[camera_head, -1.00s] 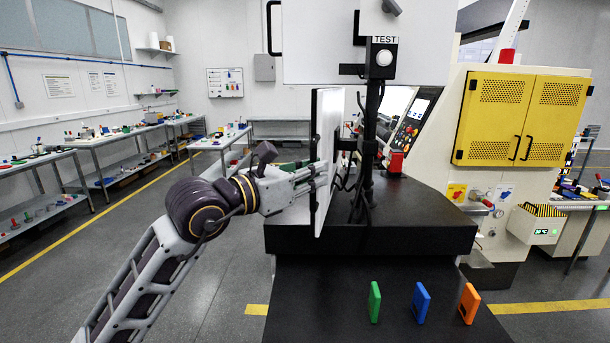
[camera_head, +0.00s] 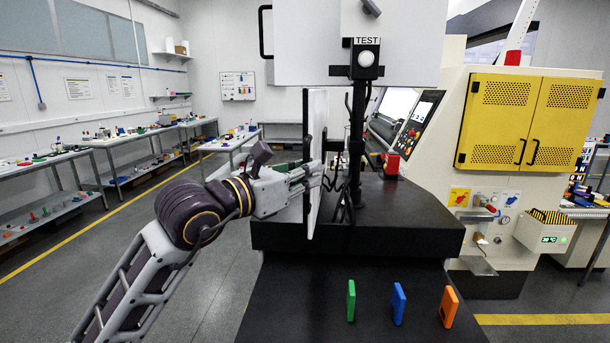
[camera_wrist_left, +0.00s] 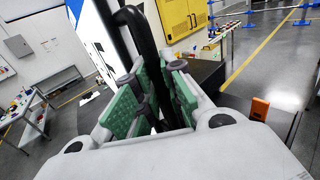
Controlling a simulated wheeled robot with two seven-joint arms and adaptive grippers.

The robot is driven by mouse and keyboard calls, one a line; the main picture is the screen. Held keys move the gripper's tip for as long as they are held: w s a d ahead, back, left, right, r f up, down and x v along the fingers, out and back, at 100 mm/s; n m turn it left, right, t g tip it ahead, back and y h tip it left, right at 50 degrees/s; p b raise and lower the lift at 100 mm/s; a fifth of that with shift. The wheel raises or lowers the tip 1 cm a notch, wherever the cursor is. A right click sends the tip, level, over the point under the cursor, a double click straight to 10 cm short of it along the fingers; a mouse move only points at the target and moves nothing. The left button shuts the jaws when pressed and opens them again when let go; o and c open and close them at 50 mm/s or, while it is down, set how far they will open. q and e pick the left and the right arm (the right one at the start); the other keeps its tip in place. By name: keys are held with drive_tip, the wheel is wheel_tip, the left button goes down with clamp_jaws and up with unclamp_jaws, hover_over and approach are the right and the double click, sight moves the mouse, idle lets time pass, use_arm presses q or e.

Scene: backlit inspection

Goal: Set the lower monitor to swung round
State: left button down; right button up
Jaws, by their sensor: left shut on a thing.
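The lower monitor (camera_head: 318,122) hangs at the dark post (camera_head: 356,130) and is seen nearly edge-on in the head view, as a thin white panel. My left gripper (camera_head: 312,172) reaches it from the left. In the left wrist view the green pads of this gripper (camera_wrist_left: 155,100) are closed around a black curved handle (camera_wrist_left: 145,45), beside the bright face of the monitor (camera_wrist_left: 98,45). The grip itself is partly hidden by the pads. The upper monitor (camera_head: 290,45) faces away above, with a TEST label and button (camera_head: 366,57) at the post. My right gripper is not in view.
The post stands on a black pedestal (camera_head: 400,235). Green (camera_head: 351,300), blue (camera_head: 398,304) and orange (camera_head: 448,306) blocks stand on the lower black surface. A machine with yellow doors (camera_head: 530,120) is on the right. The floor on the left is open before the benches.

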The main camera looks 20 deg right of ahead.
use_arm(q)
drive_tip(key=c, duration=1.6)
unclamp_jaws()
drive_tip(key=shift+o, duration=0.6)
drive_tip(key=shift+a, duration=0.15)
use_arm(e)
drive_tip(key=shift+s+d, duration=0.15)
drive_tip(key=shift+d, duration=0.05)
use_arm(q)
drive_tip(key=v, duration=1.1)
drive_tip(key=shift+s+a, duration=0.25)
drive_tip(key=shift+s, duration=0.05)
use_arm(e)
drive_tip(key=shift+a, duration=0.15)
use_arm(q)
drive_tip(key=shift+r, duration=0.2)
